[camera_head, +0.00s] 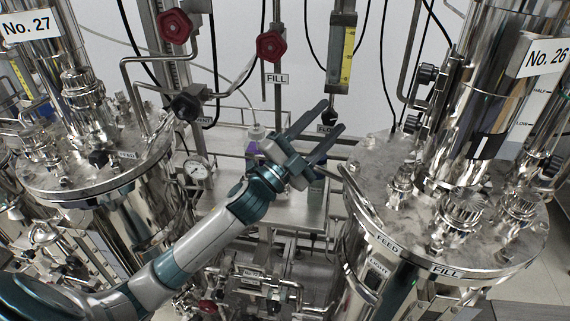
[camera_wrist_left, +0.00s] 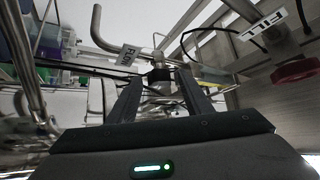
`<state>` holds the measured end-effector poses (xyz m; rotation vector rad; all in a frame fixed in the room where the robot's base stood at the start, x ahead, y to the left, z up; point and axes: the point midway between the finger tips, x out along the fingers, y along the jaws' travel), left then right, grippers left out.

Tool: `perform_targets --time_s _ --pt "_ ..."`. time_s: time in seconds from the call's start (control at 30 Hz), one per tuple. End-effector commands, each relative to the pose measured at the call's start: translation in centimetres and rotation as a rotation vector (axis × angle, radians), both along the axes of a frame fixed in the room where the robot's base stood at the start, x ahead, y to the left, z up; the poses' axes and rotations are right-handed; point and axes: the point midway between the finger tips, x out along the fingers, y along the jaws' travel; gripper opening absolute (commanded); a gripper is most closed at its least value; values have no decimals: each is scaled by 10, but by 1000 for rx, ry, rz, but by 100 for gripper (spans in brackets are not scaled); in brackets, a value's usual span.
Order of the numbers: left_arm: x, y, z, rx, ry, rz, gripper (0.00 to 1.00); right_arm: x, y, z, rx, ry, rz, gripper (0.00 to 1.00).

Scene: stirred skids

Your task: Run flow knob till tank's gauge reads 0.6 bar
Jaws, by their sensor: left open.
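A black flow knob (camera_head: 329,112) sits under a yellow-scaled flow tube (camera_head: 348,52) at the top middle of the head view. A label beside it, partly hidden there, reads FLOW (camera_wrist_left: 127,55) in the left wrist view. My left gripper (camera_head: 333,116) is open, its fingers pointing at the knob. In the left wrist view a dark knob (camera_wrist_left: 158,75) shows between the fingertips (camera_wrist_left: 160,85); I cannot tell whether they touch it. My right gripper is not in view.
Tank No. 27 (camera_head: 95,170) stands at left and tank No. 26 (camera_head: 450,215) at right, both with crowded lids. Red valve knobs (camera_head: 271,46) and (camera_head: 174,26), another red knob, hang near the FILL label (camera_head: 277,78). Pipes and cables surround my left arm.

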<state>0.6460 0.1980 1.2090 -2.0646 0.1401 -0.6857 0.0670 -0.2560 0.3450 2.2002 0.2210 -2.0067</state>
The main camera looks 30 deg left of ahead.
Motion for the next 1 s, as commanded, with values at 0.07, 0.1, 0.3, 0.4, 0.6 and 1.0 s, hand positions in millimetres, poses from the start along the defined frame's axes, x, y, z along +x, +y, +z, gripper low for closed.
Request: perform_targets --time_s 0.07,0.1,0.3,0.4,0.6,1.0 --pt "-10 4 -9 2 2 -1 46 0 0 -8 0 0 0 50" --pt "-15 6 -12 2 1 0 46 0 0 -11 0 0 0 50" --pt "-46 19 -28 2 2 0 46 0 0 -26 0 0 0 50" --pt "-62 26 -36 2 2 0 46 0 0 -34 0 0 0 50" --pt "-91 38 -50 1 3 0 46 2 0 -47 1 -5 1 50" --pt "-127 53 -65 1 1 0 46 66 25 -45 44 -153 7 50"
